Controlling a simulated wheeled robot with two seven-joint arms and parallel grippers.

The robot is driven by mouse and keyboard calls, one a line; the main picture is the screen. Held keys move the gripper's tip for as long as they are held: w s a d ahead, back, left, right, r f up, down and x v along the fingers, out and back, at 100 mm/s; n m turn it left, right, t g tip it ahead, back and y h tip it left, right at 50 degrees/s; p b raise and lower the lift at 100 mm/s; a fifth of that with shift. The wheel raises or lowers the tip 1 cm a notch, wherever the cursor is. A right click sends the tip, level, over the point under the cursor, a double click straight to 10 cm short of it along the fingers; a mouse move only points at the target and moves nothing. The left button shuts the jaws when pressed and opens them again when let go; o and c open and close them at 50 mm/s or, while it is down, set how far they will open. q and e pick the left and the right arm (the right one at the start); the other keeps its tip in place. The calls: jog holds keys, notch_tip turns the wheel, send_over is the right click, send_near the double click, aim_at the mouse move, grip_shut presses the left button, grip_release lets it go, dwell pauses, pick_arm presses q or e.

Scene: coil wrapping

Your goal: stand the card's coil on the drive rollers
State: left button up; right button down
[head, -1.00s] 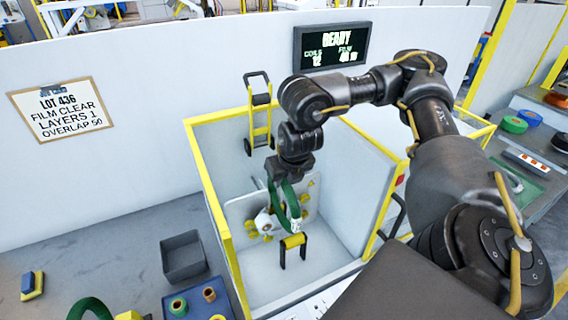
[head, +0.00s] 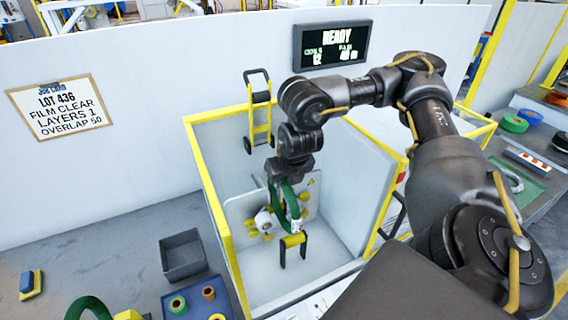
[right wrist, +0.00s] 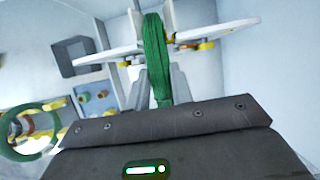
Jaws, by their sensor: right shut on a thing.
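My right gripper (head: 283,180) is shut on the top of a green coil (head: 285,208), which hangs upright inside the yellow-framed wrapping enclosure. The coil also shows in the right wrist view (right wrist: 157,55), edge-on between the fingers. Behind and beside it is a pale plate (head: 237,209) with several yellow rollers (head: 252,234) and a white film spool (head: 263,220). The coil's lower edge is close to the yellow roller on a black stand (head: 293,241); I cannot tell whether they touch. The card (head: 62,108) reads LOT 436, film clear, layers 1, overlap 50. My left gripper is not in view.
The display (head: 331,45) reads READY. The enclosure's yellow frame (head: 212,205) and pale walls stand close around the arm. A grey bin (head: 183,256) and another green coil (head: 88,306) are at lower left. A yellow hand truck (head: 260,118) stands behind.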

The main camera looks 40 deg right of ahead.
jog(key=c, duration=1.1)
grip_release()
jog(key=shift+c, duration=0.2)
jog(key=shift+f, duration=0.1)
jog(key=v, duration=1.1)
jog(key=shift+p, duration=0.35)
